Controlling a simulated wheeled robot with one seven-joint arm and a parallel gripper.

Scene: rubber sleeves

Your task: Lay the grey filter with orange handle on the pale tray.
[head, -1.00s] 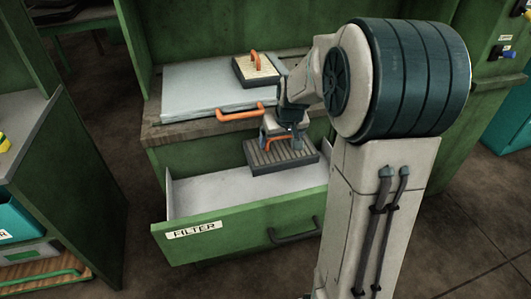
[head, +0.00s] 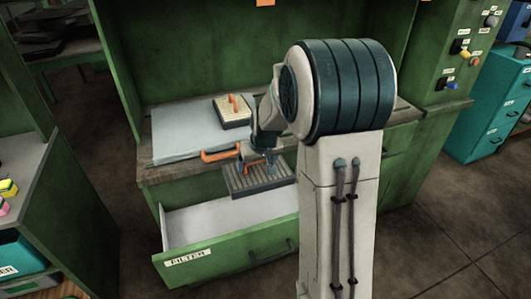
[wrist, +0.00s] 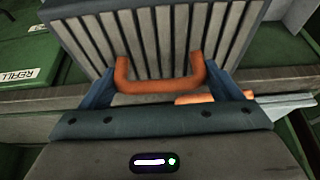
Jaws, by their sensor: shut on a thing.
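The grey slatted filter (head: 260,184) hangs from my gripper (head: 256,165), over the open drawer and in front of the counter's edge. In the wrist view my gripper (wrist: 160,85) is shut on the filter's orange handle (wrist: 160,84), with the grey ribbed face (wrist: 232,45) beyond it. The pale tray (head: 180,135) lies flat on the counter, up and left of the held filter, with an orange handle at its front. A cream filter with an orange handle (head: 231,114) sits at its back right. My arm hides part of the counter to the right.
The open green drawer (head: 190,262), labelled FILTER, sticks out below the counter; its visible inside is empty. Green cabinet walls stand behind and left. The left and front parts of the pale tray are bare. A control panel (head: 470,45) is at right.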

